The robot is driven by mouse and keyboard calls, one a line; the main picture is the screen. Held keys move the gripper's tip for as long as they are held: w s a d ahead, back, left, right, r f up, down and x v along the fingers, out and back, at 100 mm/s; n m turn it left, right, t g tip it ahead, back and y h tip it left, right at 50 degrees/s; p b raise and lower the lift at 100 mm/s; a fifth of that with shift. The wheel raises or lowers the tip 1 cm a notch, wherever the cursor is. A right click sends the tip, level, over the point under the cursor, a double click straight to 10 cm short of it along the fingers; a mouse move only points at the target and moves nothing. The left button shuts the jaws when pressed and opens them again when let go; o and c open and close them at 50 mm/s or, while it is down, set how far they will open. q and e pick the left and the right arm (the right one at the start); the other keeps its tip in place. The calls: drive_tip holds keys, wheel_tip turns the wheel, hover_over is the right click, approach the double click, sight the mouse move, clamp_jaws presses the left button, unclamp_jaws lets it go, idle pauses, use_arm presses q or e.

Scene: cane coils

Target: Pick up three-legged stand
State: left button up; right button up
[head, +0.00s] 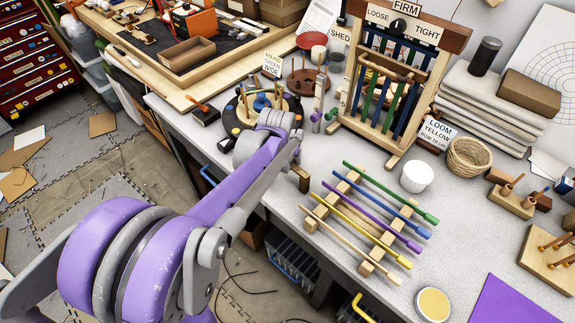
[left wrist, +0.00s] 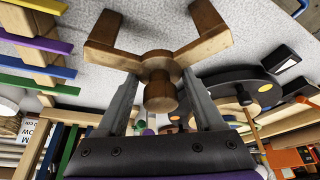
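The three-legged stand (left wrist: 160,68) is brown wood with a round hub, a short knob and splayed legs; two legs show clearly in the left wrist view, and the third is hidden. My left gripper (left wrist: 161,80) has one grey finger on each side of the hub, and both fingertips appear to touch it. In the head view only a small brown part of the stand (head: 301,181) shows below my left wrist, near the table's front edge. I cannot tell whether its feet touch the table. My right gripper is not in view.
A rack of coloured rods (head: 365,225) lies right of the stand. A round dark tray (head: 238,118) with pegs is behind my wrist. A small loom (head: 395,90), a white cup (head: 416,177) and a coiled basket (head: 468,156) stand farther back. Bare table lies between rack and loom.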

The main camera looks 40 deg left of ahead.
use_arm(q)
clamp_jaws()
